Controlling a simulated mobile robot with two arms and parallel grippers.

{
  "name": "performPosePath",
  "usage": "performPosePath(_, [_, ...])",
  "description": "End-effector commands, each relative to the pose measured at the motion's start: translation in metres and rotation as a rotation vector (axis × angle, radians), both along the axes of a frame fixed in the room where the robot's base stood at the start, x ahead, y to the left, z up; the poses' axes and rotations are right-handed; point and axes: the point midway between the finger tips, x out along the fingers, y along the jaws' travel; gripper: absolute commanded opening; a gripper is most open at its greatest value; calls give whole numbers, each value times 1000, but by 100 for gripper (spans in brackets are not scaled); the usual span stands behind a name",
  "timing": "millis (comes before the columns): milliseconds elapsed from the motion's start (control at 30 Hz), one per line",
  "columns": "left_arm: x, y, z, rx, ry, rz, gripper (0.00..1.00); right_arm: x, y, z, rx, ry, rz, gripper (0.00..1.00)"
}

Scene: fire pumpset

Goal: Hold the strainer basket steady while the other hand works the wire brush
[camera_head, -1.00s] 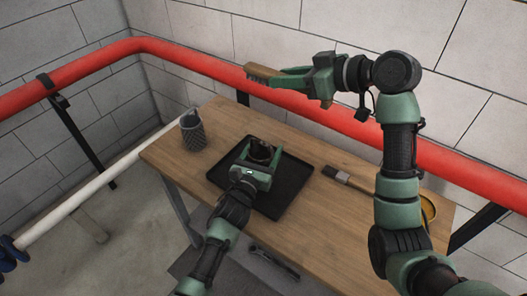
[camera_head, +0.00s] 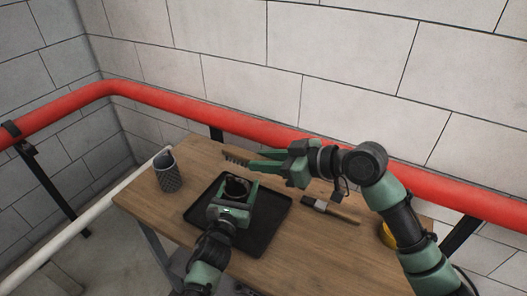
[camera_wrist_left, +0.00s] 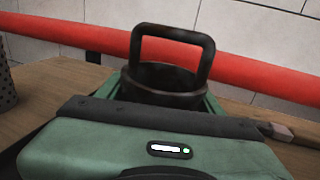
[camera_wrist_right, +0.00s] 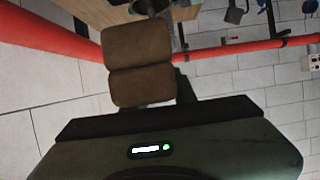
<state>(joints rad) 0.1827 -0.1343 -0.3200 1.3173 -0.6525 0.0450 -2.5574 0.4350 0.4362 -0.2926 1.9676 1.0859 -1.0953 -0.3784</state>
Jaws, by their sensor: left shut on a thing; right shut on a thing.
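The strainer basket (camera_head: 236,187) is a dark round cup with a looped handle. It is upright over the black tray (camera_head: 262,238); whether it touches the tray is hidden. My left gripper (camera_head: 238,196) is shut on it. In the left wrist view its handle (camera_wrist_left: 170,36) rises above the dark body (camera_wrist_left: 163,82). The wire brush (camera_head: 238,157) has a brown block and dark bristles pointing down. My right gripper (camera_head: 266,163) is shut on it, holding it level just above and behind the basket, apparently apart from it. In the right wrist view the brush block (camera_wrist_right: 140,66) fills the upper middle.
A grey perforated cup (camera_head: 168,175) stands at the table's left end. A flat brush (camera_head: 330,209) lies right of the tray, and a yellow round item (camera_head: 388,235) sits farther right. A red pipe (camera_head: 180,104) runs along the wall behind the wooden table (camera_head: 300,258).

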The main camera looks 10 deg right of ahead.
Motion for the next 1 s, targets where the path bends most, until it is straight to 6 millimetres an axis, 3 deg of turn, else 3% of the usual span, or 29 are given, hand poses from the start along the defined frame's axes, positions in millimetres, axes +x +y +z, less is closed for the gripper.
performPosePath(667, [0,0,-1,1,2,1,8,0,1,-66,2,4,-1,0])
performPosePath(1000, [0,0,-1,1,1,0,8,20,27,-67,1,1,1,0])
